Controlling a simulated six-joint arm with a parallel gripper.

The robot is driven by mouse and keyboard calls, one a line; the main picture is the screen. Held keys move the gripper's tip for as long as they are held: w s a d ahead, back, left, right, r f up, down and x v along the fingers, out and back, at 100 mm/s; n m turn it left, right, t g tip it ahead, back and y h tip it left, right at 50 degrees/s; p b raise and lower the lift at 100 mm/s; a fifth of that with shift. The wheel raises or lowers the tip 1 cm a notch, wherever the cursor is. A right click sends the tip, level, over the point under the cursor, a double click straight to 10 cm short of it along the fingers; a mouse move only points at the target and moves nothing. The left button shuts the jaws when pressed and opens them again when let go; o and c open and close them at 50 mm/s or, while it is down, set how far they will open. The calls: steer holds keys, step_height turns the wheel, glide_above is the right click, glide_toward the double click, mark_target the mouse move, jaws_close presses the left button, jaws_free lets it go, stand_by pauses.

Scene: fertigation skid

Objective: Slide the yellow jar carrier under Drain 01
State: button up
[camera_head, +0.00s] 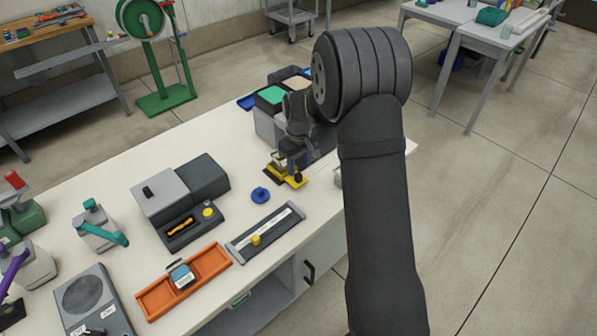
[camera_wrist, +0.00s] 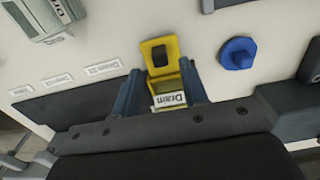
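The yellow jar carrier (camera_head: 291,182) stands on the white bench below my gripper (camera_head: 290,160). In the wrist view the carrier (camera_wrist: 158,52) shows a yellow plate with a dark opening and a yellow part between my blue-grey fingers (camera_wrist: 163,82). The fingers are apart, one on each side of that part; whether they press on it I cannot tell. A white label reading "Drain" (camera_wrist: 168,100) shows between the fingers. A small label that seems to read "Drain 01" (camera_wrist: 103,67) lies on the bench to the left, beside a dark strip. My gripper hides part of the carrier in the head view.
A blue knobbed cap (camera_head: 260,195) stands close to the carrier; it also shows in the wrist view (camera_wrist: 238,53). A grey slide rail with a yellow knob (camera_head: 266,232) and an orange tray (camera_head: 155,300) lie nearer the front. A box with a green top (camera_head: 271,95) stands behind my gripper.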

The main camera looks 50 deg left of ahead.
mark_target(299, 174)
steer(key=shift+f, duration=1.8)
jaws_close()
